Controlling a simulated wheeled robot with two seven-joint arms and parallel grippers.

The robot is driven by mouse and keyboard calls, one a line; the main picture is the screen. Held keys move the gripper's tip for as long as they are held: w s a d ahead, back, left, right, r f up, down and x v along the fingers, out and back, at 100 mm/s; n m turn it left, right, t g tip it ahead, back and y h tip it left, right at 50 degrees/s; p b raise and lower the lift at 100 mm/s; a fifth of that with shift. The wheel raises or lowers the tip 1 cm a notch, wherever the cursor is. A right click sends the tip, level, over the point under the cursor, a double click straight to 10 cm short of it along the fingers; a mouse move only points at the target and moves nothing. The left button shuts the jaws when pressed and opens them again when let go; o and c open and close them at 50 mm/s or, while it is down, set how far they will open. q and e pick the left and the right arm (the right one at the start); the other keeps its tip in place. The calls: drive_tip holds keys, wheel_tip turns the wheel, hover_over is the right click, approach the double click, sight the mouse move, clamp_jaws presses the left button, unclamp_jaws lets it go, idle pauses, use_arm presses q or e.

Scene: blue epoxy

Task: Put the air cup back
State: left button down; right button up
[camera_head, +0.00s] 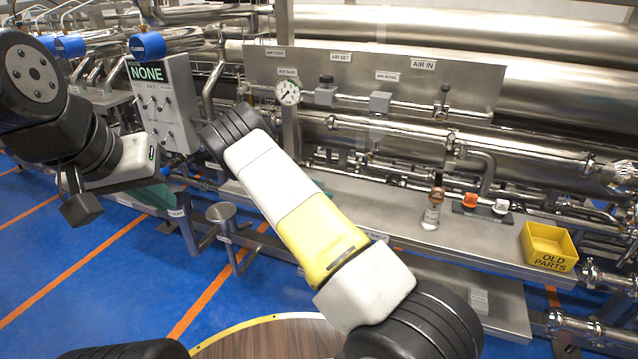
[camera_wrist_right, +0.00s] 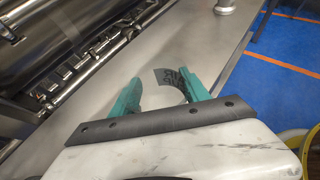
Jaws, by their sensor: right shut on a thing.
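My right gripper (camera_wrist_right: 162,84) shows in the right wrist view with its two teal fingers closed around a dark curved piece with markings (camera_wrist_right: 172,80). This seems to be the air cup, but its full shape is unclear. In the head view my right arm's yellow and white links hide most of that gripper. The air panel (camera_head: 460,85) carries a gauge (camera_head: 288,92), a dark-topped regulator block (camera_head: 325,93) and a plain grey block (camera_head: 380,102) on its pipe. My left gripper (camera_head: 150,197) hangs at the left, away from the panel; its finger gap is unclear.
A round steel stand (camera_head: 221,213) is in front. Pipes run behind the bench.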

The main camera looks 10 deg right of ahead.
drive_tip(key=w+d, duration=0.2)
drive_tip(key=d, duration=0.1)
drive_tip(key=w+d, duration=0.1)
drive_tip(key=shift+w+d+f, duration=0.2)
drive_tip(key=shift+w+f, duration=0.1)
drive_tip(key=shift+w, duration=0.1)
drive_tip(key=shift+w+d+f, duration=0.1)
drive_tip(key=shift+d+f, duration=0.05)
drive_tip(key=shift+f, duration=1.6)
drive_tip(key=shift+f, duration=0.2)
drive_tip(key=o, duration=1.5)
drive_tip(key=shift+o, duration=0.2)
drive_tip(key=shift+r, duration=0.1)
